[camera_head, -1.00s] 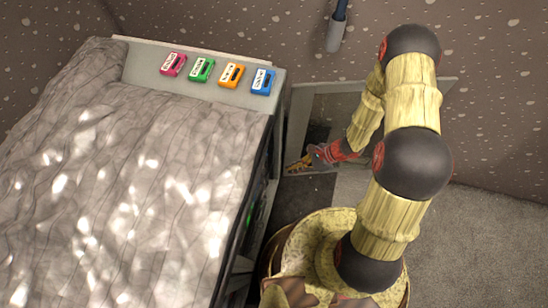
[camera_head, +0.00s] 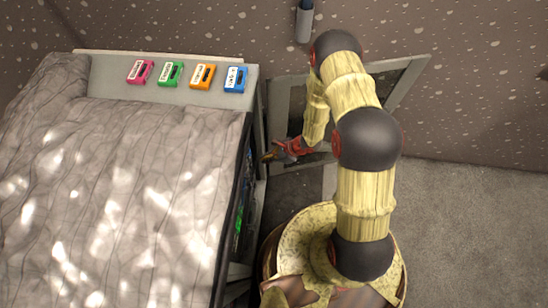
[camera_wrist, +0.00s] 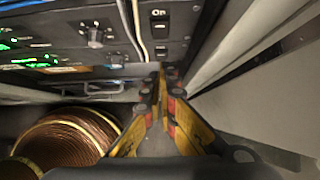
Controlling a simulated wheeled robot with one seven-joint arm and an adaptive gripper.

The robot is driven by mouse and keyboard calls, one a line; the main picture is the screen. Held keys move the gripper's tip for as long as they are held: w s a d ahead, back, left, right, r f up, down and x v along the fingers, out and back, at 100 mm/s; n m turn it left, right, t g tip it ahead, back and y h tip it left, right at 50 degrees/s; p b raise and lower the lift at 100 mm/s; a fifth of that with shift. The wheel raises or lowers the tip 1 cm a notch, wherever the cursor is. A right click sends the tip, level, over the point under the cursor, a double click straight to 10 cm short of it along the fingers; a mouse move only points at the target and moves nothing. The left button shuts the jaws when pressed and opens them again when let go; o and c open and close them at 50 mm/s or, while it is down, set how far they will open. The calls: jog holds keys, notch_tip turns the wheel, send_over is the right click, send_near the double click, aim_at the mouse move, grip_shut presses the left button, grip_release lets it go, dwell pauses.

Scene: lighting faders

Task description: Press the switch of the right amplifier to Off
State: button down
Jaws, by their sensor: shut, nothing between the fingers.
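In the wrist view a black rack panel (camera_wrist: 60,35) with knobs and green lights fills the upper left. I cannot tell whether this panel is the right amplifier, or the switch's exact position. My gripper (camera_wrist: 161,72) is shut and empty, its yellow-black fingers pointing at the panel just below these parts; contact cannot be told. In the head view my gripper (camera_head: 268,156) is beside the rack's right side, whose front is seen edge-on.
A grey cloth (camera_head: 110,170) covers the rack top. Pale cables (camera_wrist: 133,30) hang before the panel. A pale bar (camera_wrist: 245,35) runs close on the right. Carpet (camera_head: 460,230) is clear at right.

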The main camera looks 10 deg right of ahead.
jog(key=shift+w+a+b, duration=0.2)
jog(key=shift+w+a, duration=0.15)
jog(key=shift+a, duration=0.5)
jog(key=shift+w+a+b, duration=0.15)
jog(key=shift+w+a, duration=0.15)
jog(key=shift+a, duration=0.55)
jog(key=shift+f, duration=0.15)
jog(key=b, duration=0.1)
jog(key=f+y+b, duration=0.1)
jog(key=shift+w+a+t+b, duration=0.15)
jog(key=shift+a+t+b, duration=0.15)
jog(key=shift+a+b, duration=0.1)
jog(key=shift+r, duration=0.25)
